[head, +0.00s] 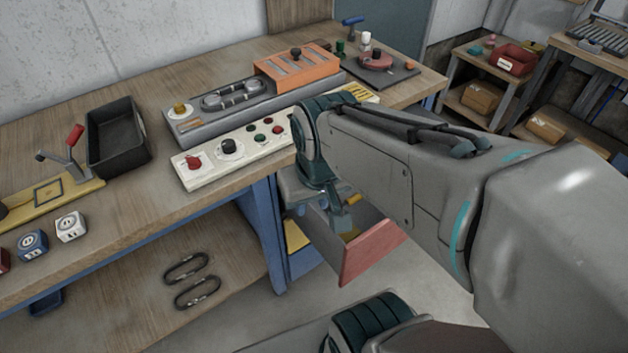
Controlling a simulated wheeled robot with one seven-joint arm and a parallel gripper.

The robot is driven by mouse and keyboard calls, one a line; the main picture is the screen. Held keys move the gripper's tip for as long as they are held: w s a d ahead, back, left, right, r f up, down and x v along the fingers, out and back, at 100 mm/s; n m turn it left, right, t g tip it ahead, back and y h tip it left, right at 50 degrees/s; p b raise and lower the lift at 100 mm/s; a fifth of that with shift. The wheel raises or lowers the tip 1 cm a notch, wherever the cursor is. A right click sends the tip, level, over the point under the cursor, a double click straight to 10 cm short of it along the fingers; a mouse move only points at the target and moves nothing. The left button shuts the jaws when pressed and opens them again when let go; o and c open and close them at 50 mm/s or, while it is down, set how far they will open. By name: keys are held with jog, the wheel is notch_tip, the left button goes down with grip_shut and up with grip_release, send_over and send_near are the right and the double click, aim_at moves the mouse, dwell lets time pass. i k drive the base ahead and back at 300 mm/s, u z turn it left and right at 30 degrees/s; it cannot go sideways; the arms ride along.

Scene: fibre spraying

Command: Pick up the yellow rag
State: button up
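No yellow rag can be made out for certain. A small yellow patch (350,236) shows inside the open drawer, just below my gripper, and could be part of it; most of it is hidden. My gripper (343,222) points down over the open drawer (372,254), which has a red front and sticks out from the blue cabinet under the workbench. My forearm and wrist cover much of the drawer's surroundings. The fingertips are small and dark, and I cannot tell whether they are open or shut or touching anything.
The wooden workbench (240,187) carries a white control panel (215,160), an orange box (296,68), a black bin (117,137) and a toggle clamp on a yellow base (72,195). Two black links (190,281) lie on the lower shelf. Side tables stand at the back right.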

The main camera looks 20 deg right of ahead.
aim_at(348, 237)
jog(key=z, duration=0.65)
jog(key=k, duration=0.5)
jog(key=z, duration=1.1)
jog(key=i, duration=0.7)
jog(key=u, duration=1.6)
